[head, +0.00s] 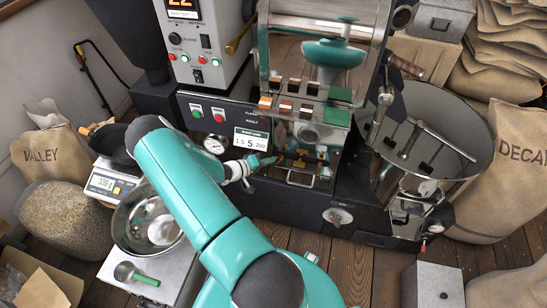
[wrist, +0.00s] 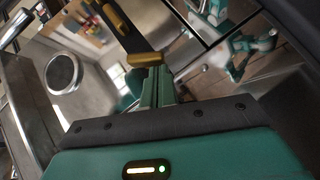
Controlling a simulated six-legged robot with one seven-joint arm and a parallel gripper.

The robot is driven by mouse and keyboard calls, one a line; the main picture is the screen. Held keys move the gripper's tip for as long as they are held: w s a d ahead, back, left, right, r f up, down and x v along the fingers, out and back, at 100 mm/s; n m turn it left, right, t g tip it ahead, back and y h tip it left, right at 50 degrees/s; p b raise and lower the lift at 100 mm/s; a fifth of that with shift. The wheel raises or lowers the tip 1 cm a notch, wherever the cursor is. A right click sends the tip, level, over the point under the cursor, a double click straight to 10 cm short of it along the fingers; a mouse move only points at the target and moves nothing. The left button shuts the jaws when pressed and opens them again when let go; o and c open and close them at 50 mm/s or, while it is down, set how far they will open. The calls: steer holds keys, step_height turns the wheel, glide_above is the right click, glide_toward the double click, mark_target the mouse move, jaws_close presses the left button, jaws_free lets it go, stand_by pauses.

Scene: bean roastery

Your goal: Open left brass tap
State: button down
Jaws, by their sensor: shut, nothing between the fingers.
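My gripper (head: 265,160) is at the lower front of the dark roasting machine, just right of the round gauge. In the wrist view its teal fingers (wrist: 157,87) are together, with nothing held. A short brass bar (wrist: 145,59) appears just beyond the fingertips; I cannot tell whether they touch it. A longer brass bar (wrist: 112,18) lies further up and left in that view. In the head view, small brass parts (head: 300,165) sit on the machine front right of my gripper. I cannot tell for certain which is the left tap.
A round gauge (head: 214,145) and a counter display (head: 251,139) sit close by my gripper. A steel bowl (head: 146,218) and a scale (head: 108,182) stand at left. A large round steel bin (head: 447,134) is at right. Wooden floor in front is partly clear.

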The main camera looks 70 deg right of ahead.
steer(key=f+n+g+h, duration=0.1)
steer(key=n+g+h, duration=0.1)
steer(key=shift+s+f+n, duration=0.2)
steer(key=shift+f+n, duration=0.2)
steer(key=shift+f, duration=0.1)
stand_by(0.7)
steer(key=s+a+r, duration=0.6)
steer(key=a+r, duration=0.6)
steer(key=r, duration=0.1)
steer(key=shift+s+a, duration=0.15)
steer(key=shift+a, duration=0.05)
stand_by(0.4)
